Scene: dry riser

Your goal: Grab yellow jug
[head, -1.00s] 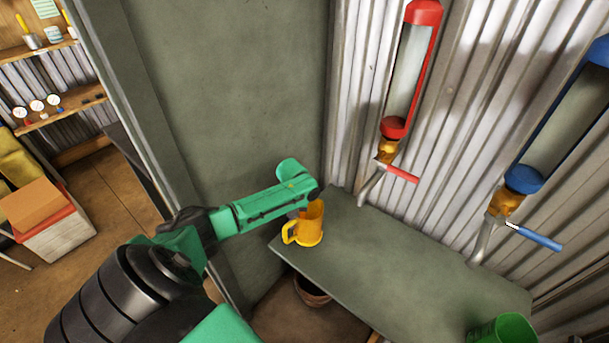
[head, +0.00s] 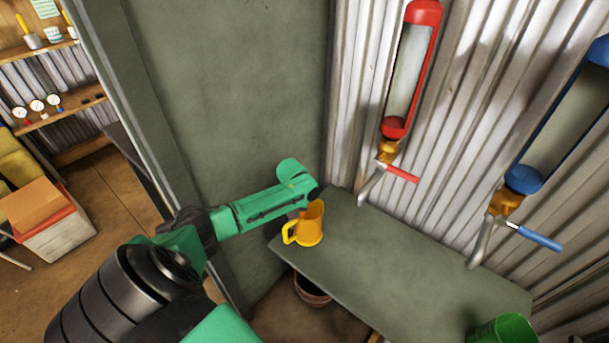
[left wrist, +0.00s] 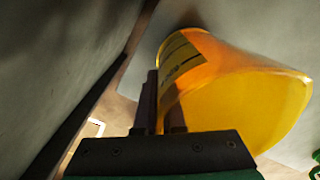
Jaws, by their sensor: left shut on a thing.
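The yellow jug (head: 309,226) stands upright at the left end of the grey shelf (head: 400,270), its handle to the left. In the left wrist view the jug (left wrist: 230,100) fills the right half, with its open rim towards the camera. My left gripper (head: 314,197) is at the jug's upper rim. In the left wrist view the left gripper (left wrist: 160,105) is shut on the jug's wall, one dark finger outside and the other partly hidden by the yellow wall. My right gripper is not in view.
A green jug (head: 500,330) stands at the shelf's near right end. A red-capped tube (head: 410,75) and a blue-capped tube (head: 560,110) with spouts hang on the corrugated wall. A grey panel (head: 230,90) rises behind my left arm. The shelf's middle is clear.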

